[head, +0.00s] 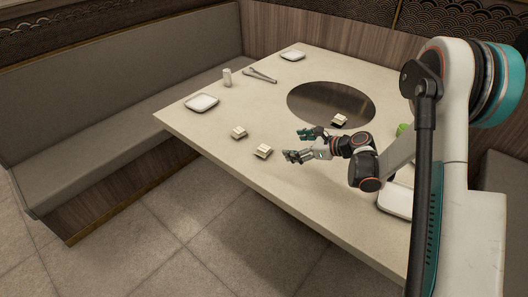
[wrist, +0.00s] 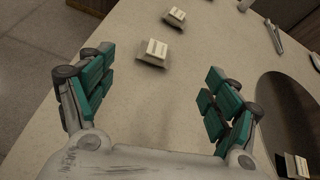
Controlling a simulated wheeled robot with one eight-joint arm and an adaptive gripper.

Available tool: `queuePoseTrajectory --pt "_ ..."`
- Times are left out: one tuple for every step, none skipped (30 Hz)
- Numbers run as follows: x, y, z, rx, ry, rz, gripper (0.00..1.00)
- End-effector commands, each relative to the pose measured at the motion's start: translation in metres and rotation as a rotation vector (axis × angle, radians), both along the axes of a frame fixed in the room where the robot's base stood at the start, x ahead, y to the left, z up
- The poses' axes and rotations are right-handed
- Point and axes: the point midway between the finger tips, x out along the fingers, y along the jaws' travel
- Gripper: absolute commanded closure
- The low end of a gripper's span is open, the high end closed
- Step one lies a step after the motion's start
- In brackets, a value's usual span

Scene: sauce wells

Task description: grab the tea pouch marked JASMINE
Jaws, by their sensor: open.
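Three small pale pouches with white label cards lie on the table; the lettering is too small to read, so I cannot tell which is JASMINE. The nearest pouch (head: 262,152) is just left of my gripper (head: 298,144). In the wrist view this pouch (wrist: 152,54) lies ahead, between and beyond the fingertips. A second pouch (head: 238,133) is farther left, and it also shows at the top of the wrist view (wrist: 175,17). A third pouch (head: 339,120) is by the round dark plate, at the lower right of the wrist view (wrist: 295,165). My gripper (wrist: 158,84) is open and empty.
The table (head: 200,130) has a round dark plate (head: 325,103) set in it. White square dishes (head: 202,103), a white shaker (head: 227,77) and tongs (head: 261,76) stand toward the far left. A green item (head: 402,129) is partly hidden by my arm. A bench (head: 120,90) runs along the left.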

Motion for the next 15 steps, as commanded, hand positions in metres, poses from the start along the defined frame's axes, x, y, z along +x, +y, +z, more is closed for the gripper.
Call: queuePoseTrajectory --pt "0.003 0.0 -0.012 0.035 0.022 -0.013 0.18" --pt "0.004 0.0 -0.017 0.057 0.035 -0.021 0.18" --pt "0.005 0.001 -0.022 0.08 0.05 -0.028 0.18" --pt "0.005 0.001 -0.026 0.096 0.059 -0.033 0.18" --pt "0.006 0.001 -0.029 0.108 0.067 -0.037 0.18" --pt "0.006 0.002 -0.032 0.121 0.075 -0.042 0.18" --pt "0.006 0.002 -0.034 0.128 0.08 -0.044 0.18" --pt "0.007 0.003 -0.036 0.134 0.083 -0.045 0.18" --pt "0.008 0.006 -0.038 0.14 0.087 -0.046 0.18" --pt "0.01 0.008 -0.04 0.142 0.089 -0.046 0.18" --pt "0.012 0.012 -0.042 0.142 0.09 -0.045 0.18" --pt "0.015 0.017 -0.045 0.142 0.09 -0.044 0.18" --pt "0.018 0.021 -0.047 0.142 0.089 -0.045 0.18" --pt "0.021 0.025 -0.049 0.142 0.089 -0.045 0.18" --pt "0.025 0.032 -0.053 0.14 0.089 -0.044 0.18"
